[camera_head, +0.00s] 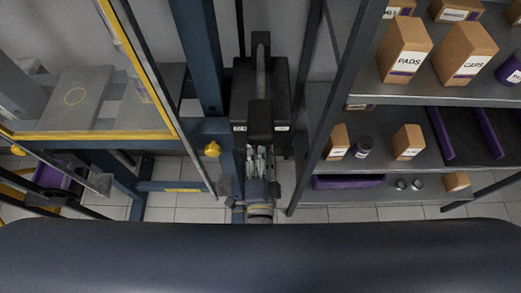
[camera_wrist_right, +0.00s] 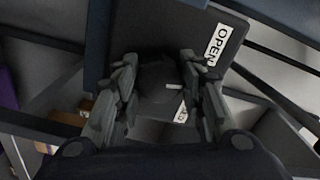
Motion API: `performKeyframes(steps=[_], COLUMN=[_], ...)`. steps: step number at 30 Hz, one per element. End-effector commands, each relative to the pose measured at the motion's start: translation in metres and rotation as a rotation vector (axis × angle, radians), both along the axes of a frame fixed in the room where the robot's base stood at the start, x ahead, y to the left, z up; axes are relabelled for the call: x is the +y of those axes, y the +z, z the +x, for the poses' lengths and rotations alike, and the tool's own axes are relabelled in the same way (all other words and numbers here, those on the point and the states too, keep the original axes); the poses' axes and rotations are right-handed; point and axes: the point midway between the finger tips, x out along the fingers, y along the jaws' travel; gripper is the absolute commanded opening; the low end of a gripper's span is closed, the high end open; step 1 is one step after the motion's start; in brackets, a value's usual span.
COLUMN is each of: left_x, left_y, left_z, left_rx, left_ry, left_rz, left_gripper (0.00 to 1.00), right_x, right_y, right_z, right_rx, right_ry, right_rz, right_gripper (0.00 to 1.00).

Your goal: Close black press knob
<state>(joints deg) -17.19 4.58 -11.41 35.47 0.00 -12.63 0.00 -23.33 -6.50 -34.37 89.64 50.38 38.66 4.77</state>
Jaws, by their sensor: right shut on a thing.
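The black press knob (camera_wrist_right: 158,84) is a dark round piece with a small pale mark, low in contrast, on a black box (camera_wrist_right: 222,60). The box has a white label reading OPEN and a second, partly hidden label. My right gripper (camera_wrist_right: 158,72) has its fingers on both sides of the knob and is shut on it. In the head view, my right gripper (camera_head: 261,163) reaches the lower front of the black box (camera_head: 272,95), and the knob is hidden there. My left gripper is not in view.
A blue press frame (camera_head: 204,60) with a yellow-edged clear guard (camera_head: 150,85) stands on the left. A shelf (camera_head: 450,92) with cardboard boxes, including PADS (camera_head: 403,52) and CAPS (camera_head: 464,55), stands close on the right. A yellow knob (camera_head: 212,149) sits on the frame.

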Motion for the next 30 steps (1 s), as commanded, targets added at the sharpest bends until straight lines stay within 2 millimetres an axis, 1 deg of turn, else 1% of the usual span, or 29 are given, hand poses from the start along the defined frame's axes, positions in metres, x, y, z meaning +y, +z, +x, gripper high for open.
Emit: performKeyframes(steps=[1, 18, 24, 30], left_x=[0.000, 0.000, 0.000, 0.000], left_y=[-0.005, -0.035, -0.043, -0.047], left_z=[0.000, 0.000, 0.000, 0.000], left_rx=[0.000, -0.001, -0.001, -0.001], left_ry=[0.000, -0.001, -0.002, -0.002], left_rz=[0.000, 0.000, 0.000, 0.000], left_gripper=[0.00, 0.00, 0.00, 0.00], right_x=[0.000, 0.000, 0.000, 0.000], right_y=[-0.002, -0.003, -0.002, -0.001], right_z=[0.000, 0.000, 0.000, 0.000], right_rx=[-0.001, 0.000, 0.000, 0.001], right_ry=[-0.002, 0.000, -0.001, 0.000], right_rz=[0.045, 0.569, 0.704, 0.790], right_gripper=[0.13, 0.13, 0.13, 0.13])
